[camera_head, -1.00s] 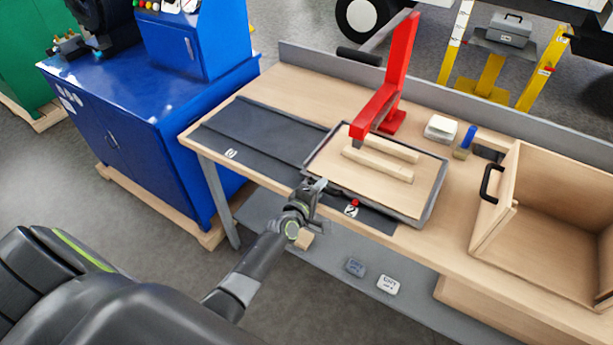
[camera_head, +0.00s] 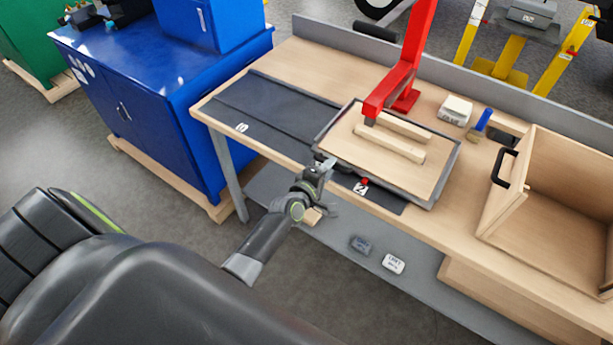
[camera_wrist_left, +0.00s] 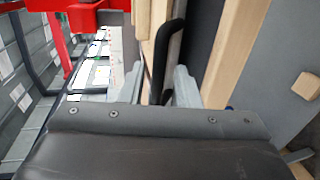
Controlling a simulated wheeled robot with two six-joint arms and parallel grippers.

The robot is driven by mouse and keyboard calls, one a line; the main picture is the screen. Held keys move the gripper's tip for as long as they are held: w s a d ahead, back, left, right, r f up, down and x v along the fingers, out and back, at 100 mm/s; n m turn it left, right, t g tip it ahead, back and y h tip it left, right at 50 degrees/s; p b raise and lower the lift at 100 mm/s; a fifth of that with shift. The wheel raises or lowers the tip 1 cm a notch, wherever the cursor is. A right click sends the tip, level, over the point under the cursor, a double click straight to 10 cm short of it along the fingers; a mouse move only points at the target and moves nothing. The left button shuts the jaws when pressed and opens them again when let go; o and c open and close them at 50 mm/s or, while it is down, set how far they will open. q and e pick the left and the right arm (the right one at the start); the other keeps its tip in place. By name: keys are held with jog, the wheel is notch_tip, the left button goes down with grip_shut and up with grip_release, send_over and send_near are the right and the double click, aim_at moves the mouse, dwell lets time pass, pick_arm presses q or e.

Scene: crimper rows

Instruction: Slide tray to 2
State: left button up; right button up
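The tray (camera_head: 447,172) has a grey rim and a light wooden floor with two wooden strips (camera_head: 388,144) on it. It lies over the right part of a dark track mat (camera_head: 270,112), under a red press (camera_head: 401,75). A label reading 2 (camera_head: 360,188) with a red dot shows on the mat's front edge, just in front of the tray. My left gripper (camera_head: 325,166) is at the tray's front left edge. In the left wrist view, a black bar-like handle (camera_wrist_left: 165,50) stands between its two grey fingers (camera_wrist_left: 158,88), with a gap visible on one side. My right gripper is out of view.
A wooden box (camera_head: 545,190) with a black handle stands right of the tray. A white block (camera_head: 455,110) and a blue-handled brush (camera_head: 480,124) lie behind. The mat left of the tray is clear. A second label (camera_head: 242,127) marks its left end.

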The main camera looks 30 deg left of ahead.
pick_arm(q)
jog(key=d+b+v, duration=0.1)
jog(key=v, duration=1.4)
jog(key=shift+s+a+b, duration=0.25)
jog(key=shift+a+b, duration=0.05)
jog(key=shift+b, duration=0.1)
jog(key=shift+r, duration=0.1)
jog(key=s+a+f+m+g, duration=0.1)
jog(key=s+f+m+g, duration=0.15)
jog(key=f, duration=0.65)
jog(key=s+a+f+m+g+y+b, duration=0.15)
jog(key=s+f, duration=0.25)
jog(key=f, duration=0.5)
jog(key=s+f+m+g, duration=0.3)
jog(key=s+f, duration=0.1)
jog(key=f, duration=0.5)
jog(key=s+a+f+m+g, duration=0.1)
jog(key=s+f+m+g, duration=0.2)
jog(key=s+f, duration=0.5)
jog(key=s+a+f+m+g, duration=0.2)
jog(key=s+f+m+g, duration=0.2)
jog(key=s+f, duration=0.5)
jog(key=s+m+y, duration=0.1)
jog(key=s+m, duration=0.1)
jog(key=s, duration=0.6)
jog(key=shift+m+b, duration=0.3)
jog(key=shift+b, duration=0.05)
